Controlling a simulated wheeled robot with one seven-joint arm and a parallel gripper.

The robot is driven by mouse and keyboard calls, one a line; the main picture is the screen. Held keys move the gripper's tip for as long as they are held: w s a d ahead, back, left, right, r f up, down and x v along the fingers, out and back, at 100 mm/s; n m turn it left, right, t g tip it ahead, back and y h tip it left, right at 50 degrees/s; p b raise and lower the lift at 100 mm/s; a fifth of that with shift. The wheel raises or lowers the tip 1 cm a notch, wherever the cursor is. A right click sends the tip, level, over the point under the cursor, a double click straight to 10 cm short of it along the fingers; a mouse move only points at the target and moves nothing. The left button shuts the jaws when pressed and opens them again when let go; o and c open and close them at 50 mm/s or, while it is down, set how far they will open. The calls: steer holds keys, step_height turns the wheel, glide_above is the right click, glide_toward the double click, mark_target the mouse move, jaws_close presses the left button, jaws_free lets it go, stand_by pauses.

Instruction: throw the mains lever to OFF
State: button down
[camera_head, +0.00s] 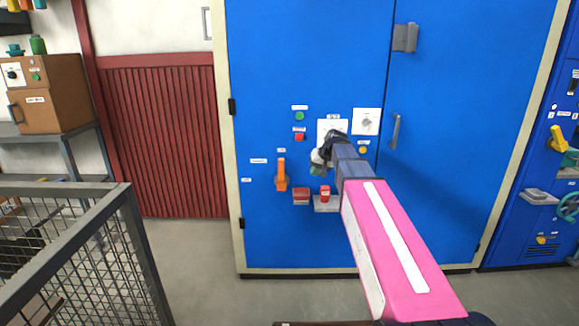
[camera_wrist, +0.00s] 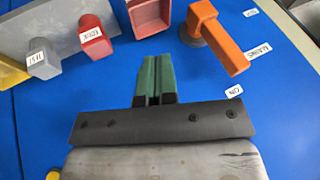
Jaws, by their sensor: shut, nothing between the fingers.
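The orange mains lever (camera_head: 281,172) is on the blue cabinet door, its handle pointing up towards the upper small label. In the wrist view the lever (camera_wrist: 217,38) has its handle towards the ON label (camera_wrist: 233,91). The MAINS label (camera_wrist: 258,50) is beside the handle, and another small label (camera_wrist: 251,12), too small to read surely, lies to the side of the pivot. My gripper (camera_head: 317,169) is in front of the door, to the right of the lever and apart from it. Its green fingers (camera_wrist: 156,72) are shut and empty.
A red open box (camera_wrist: 150,18) and a shelf with red (camera_wrist: 95,42) and grey (camera_wrist: 43,62) blocks are below the lever on the door. Buttons and dials surround my gripper. A mesh cage (camera_head: 130,230) stands at the left front. Floor before the red shutter is clear.

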steer(key=w+a+r+y, duration=0.1)
steer(key=w+r, duration=0.3)
steer(key=r, duration=0.3)
steer(key=shift+a+t, duration=0.3)
steer(key=shift+a, duration=0.05)
glide_toward(281, 174)
steer(key=w+f, duration=0.3)
steer(key=w, duration=0.1)
steer(key=shift+a+f, duration=0.25)
steer(key=shift+a, duration=0.2)
steer(key=shift+a+n, duration=0.1)
steer(key=shift+n, duration=0.2)
